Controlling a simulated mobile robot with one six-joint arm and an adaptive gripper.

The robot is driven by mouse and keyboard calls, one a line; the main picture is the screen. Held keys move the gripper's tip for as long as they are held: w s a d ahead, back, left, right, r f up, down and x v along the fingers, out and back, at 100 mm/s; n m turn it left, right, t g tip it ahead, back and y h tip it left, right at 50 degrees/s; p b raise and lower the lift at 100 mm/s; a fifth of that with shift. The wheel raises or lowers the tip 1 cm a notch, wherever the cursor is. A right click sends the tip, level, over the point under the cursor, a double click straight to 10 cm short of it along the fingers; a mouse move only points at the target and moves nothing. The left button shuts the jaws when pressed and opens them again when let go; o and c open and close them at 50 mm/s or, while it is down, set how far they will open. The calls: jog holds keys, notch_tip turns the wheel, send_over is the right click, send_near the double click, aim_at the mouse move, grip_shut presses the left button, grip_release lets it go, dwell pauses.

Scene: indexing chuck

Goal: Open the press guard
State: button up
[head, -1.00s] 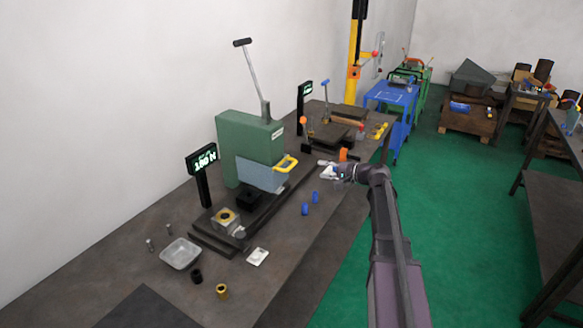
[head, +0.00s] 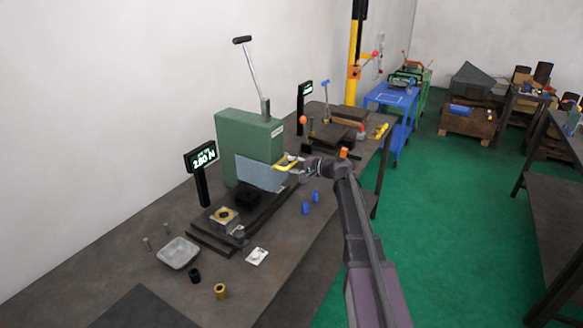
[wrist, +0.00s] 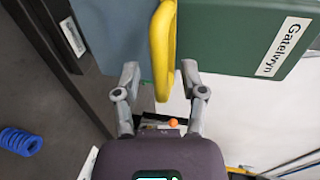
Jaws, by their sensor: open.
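The green press (head: 246,140) stands on the bench with its lever raised. Its blue-grey translucent guard (head: 258,173) hangs at the front, with a yellow handle (head: 287,163) at its right edge. My gripper (head: 294,162) is at the handle, reaching in from the right. In the wrist view, my gripper (wrist: 160,80) is open, with the yellow handle (wrist: 163,45) between its two fingers. A gap shows between each finger and the handle. The guard (wrist: 115,35) and green press body (wrist: 235,35) lie to either side.
A lit display (head: 202,160) stands left of the press. A metal tray (head: 178,253), a white plate (head: 257,256) and small bushings lie in front. Blue cylinders (head: 306,208) stand on the bench below my arm. A second fixture (head: 335,122) stands behind.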

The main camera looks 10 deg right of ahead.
jog(key=shift+w+a+f, duration=0.1)
jog(key=shift+w+a, duration=0.2)
jog(key=shift+a, duration=0.05)
grip_shut()
notch_tip(320, 180, up, 8)
jog(key=p, duration=0.7)
jog(key=shift+p, duration=0.4)
grip_release()
jog(key=shift+f, duration=0.1)
